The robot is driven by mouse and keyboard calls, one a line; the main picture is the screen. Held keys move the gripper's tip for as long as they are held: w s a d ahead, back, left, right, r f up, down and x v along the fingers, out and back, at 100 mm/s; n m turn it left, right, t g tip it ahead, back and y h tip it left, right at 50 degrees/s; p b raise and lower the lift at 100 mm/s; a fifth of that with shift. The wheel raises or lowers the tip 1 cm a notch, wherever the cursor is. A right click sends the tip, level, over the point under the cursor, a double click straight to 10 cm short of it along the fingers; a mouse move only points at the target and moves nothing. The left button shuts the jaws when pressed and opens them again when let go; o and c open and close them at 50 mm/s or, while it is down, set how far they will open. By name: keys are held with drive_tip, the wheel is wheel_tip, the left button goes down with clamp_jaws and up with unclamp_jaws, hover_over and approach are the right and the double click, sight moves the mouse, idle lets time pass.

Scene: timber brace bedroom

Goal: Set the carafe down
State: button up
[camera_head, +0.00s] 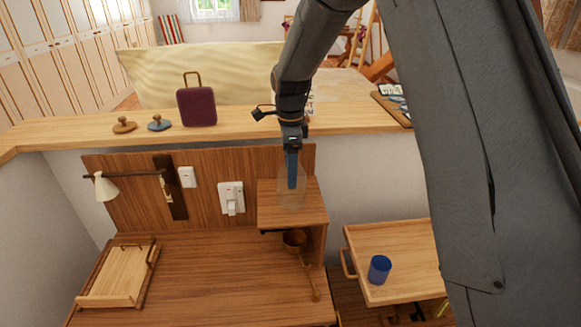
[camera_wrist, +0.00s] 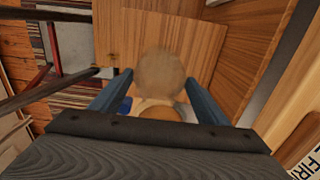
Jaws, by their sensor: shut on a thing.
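The carafe (camera_head: 291,200) looks like clear glass and is hard to make out against the wood. My gripper (camera_head: 292,182) points down with its blue fingers around it. In the wrist view the carafe (camera_wrist: 160,76) shows as a round, hazy shape between the two blue fingers, with a brown, rounded part nearer the camera. The carafe is over the small raised wooden shelf (camera_head: 312,213) at the right of the desk. I cannot tell whether its base touches the shelf.
A wooden ledge (camera_head: 240,118) behind carries a maroon case (camera_head: 197,106). A wooden tray (camera_head: 117,275) lies left on the desk (camera_head: 210,280). A blue cup (camera_head: 379,269) stands on a side surface (camera_head: 400,240) at right. The desk's middle is clear.

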drive_tip(key=shift+f, duration=0.1)
drive_tip(key=o, duration=2.1)
drive_tip(key=shift+c, duration=0.2)
wheel_tip(320, 180, up, 12)
drive_tip(key=b, duration=0.3)
drive_tip(key=shift+r, duration=0.2)
